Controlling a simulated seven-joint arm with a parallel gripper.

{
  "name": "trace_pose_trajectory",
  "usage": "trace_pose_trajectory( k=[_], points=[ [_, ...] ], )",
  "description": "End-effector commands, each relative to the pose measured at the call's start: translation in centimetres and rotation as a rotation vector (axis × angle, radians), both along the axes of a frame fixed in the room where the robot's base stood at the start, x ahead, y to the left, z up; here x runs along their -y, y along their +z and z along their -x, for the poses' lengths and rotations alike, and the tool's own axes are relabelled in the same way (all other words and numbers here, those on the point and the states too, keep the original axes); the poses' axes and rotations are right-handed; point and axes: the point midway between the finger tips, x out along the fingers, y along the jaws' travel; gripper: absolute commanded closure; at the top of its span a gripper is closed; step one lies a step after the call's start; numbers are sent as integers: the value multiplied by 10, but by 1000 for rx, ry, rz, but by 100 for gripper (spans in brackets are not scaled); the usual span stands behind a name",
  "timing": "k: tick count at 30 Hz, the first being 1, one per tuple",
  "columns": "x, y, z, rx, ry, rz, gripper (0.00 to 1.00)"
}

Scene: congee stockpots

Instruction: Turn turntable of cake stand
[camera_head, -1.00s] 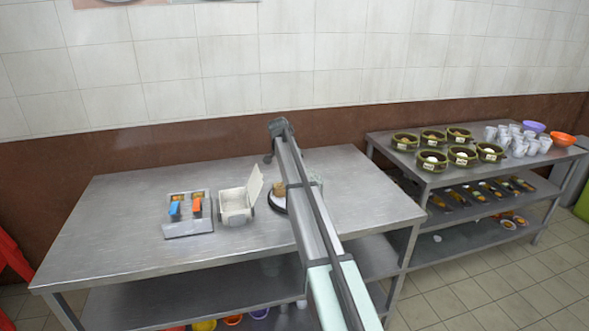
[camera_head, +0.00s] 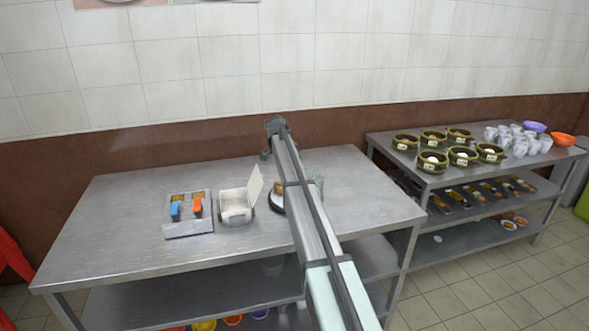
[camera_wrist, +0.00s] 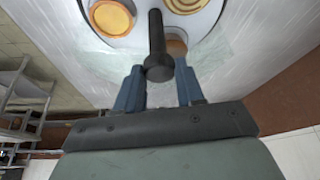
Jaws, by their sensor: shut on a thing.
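The cake stand (camera_head: 276,203) is a round white plate with a dark edge on the left table, largely hidden behind my arm in the head view. A tan item (camera_head: 277,184) sits on it. In the wrist view its white turntable (camera_wrist: 75,35) carries round orange and yellow items. A dark handle (camera_wrist: 156,32) with a round end lies between the two blue fingers of my gripper (camera_wrist: 159,76). The gripper is shut on this handle, with the fingers at its sides. A see-through, glass-like thing (camera_head: 316,183) shows beside my arm; its shape is unclear.
A white open-lidded box (camera_head: 235,207) and a metal holder (camera_head: 187,227) with blue and orange handles stand left of the cake stand. The table's front left is bare. The right table (camera_head: 385,140) bears green bowls, clear cups and purple and orange bowls.

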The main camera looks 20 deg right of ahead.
Motion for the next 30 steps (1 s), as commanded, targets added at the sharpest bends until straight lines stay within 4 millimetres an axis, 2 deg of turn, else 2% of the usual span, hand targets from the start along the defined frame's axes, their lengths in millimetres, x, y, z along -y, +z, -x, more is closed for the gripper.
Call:
trace_pose_trajectory(
  k=[9, 10, 17, 26, 30],
  points=[
    [-1, 0, 0, -1, 0, -2, 100],
    [-1, 0, 0, -1, 0, -2, 62],
    [0, 0, 0, 0, 0, -1, 40],
    [-1, 1, 0, 0, 0, 0, 38],
    [-5, 12, 1, 1, 0, 0, 38]
  ],
)
